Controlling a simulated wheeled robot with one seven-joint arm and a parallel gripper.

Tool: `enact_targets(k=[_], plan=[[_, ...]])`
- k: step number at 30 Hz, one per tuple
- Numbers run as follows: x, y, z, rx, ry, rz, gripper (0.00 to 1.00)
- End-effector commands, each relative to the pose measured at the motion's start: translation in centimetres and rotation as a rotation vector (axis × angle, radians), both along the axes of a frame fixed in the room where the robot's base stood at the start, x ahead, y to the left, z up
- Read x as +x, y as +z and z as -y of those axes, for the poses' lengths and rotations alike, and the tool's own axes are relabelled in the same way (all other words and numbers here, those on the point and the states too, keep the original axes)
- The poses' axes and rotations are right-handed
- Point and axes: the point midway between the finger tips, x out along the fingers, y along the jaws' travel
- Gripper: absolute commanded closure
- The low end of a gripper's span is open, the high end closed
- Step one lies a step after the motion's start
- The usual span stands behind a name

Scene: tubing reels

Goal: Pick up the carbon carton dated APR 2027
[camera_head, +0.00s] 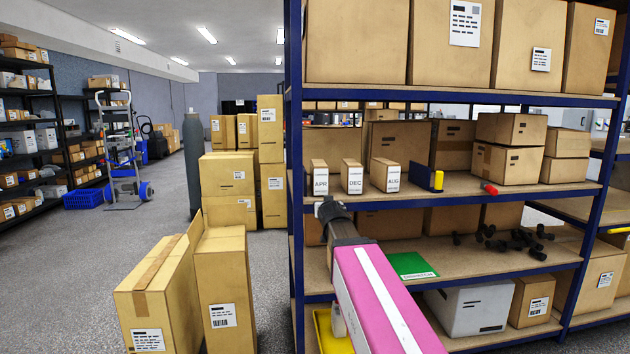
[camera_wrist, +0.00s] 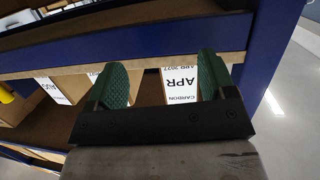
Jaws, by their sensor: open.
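The APR carton (camera_head: 319,178) is a small tan box with a white label, at the left end of the middle shelf. In the wrist view the APR carton (camera_wrist: 180,84) appears upside down, its label reading CARBON and APR 2027, between the two finger pads. My gripper (camera_head: 330,208) is in front of and below the carton in the head view. In the wrist view my gripper (camera_wrist: 158,75) is open, with green pads and nothing held. The carton stands beyond the fingers; exact distance is unclear.
The DEC carton (camera_head: 352,177) and AUG carton (camera_head: 385,175) stand right of APR. A blue bin with a yellow block (camera_head: 438,181) is further right. A blue shelf post (camera_head: 296,190) stands close left. A green DISPATCH mat (camera_head: 412,266) lies on the shelf below.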

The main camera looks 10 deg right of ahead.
Motion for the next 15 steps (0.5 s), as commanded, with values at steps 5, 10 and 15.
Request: enact_targets(k=[5, 10, 15], plan=[[0.7, 3.7, -0.4, -0.002, 0.020, 0.097, 0.23], [1.0, 6.7, -0.8, -0.003, 0.040, 0.173, 0.23], [1.5, 8.1, -1.0, -0.006, 0.050, 0.211, 0.23]])
